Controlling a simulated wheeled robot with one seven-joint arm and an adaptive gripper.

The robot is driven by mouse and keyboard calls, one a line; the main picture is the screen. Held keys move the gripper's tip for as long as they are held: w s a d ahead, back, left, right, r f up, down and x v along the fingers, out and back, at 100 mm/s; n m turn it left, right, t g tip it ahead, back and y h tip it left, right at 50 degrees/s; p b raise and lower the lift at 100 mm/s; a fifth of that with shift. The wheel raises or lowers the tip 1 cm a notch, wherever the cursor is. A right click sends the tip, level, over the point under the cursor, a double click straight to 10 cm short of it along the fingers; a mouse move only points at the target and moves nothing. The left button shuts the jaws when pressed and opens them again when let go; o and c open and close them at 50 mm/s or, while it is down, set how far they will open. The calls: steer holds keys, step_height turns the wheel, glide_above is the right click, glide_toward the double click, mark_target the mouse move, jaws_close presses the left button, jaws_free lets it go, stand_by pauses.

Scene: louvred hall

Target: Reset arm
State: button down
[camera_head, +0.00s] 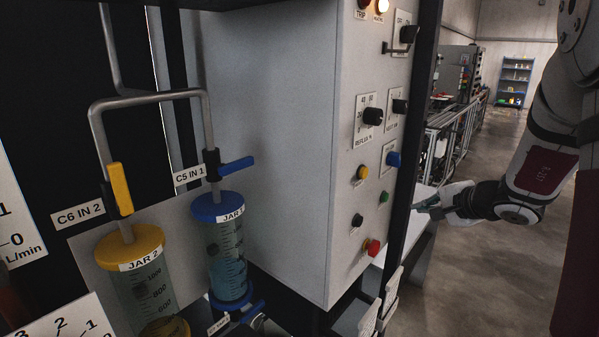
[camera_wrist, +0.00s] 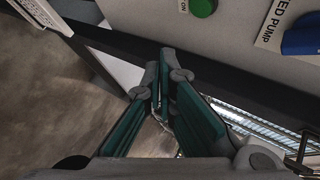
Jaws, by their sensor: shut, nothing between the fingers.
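My gripper (camera_head: 432,205) is at the right in the head view, beside the right edge of the grey control cabinet (camera_head: 270,120). In the wrist view my gripper (camera_wrist: 163,62) has its two green-sided fingers together at the tips, with nothing between them. The fingertips point toward the dark frame post below the panel. I cannot tell whether they touch it. My arm reaches in from the right side of the head view, bent at the wrist.
The panel carries knobs, a red button (camera_head: 374,247) and a green button (camera_wrist: 203,7). The yellow-lidded Jar 2 (camera_head: 135,250) and blue-lidded Jar 1 (camera_head: 219,207) stand at the left under pipes. A blue shelf (camera_head: 515,80) stands far back. Open floor (camera_head: 490,260) lies at the right.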

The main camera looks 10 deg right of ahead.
steer(key=s+a+r+n+g+y, duration=0.1)
steer(key=s+a+r+n+y, duration=0.15)
steer(key=a, duration=0.45)
steer(key=s+a+r+n+g+y, duration=0.1)
steer(key=s+a+r+n+g, duration=0.2)
steer(key=a, duration=0.5)
steer(key=s+a+r+n+y, duration=0.2)
steer(key=s+a+n, duration=0.1)
steer(key=s+a, duration=0.3)
steer(key=s+a+n+g+h, duration=0.2)
steer(key=s+n+h, duration=0.4)
steer(key=s, duration=1.1)
steer(key=shift+a+f+n+g, duration=0.2)
steer(key=shift+f+n+g, duration=0.1)
steer(key=shift+f+n, duration=0.25)
steer(key=shift+r, duration=0.1)
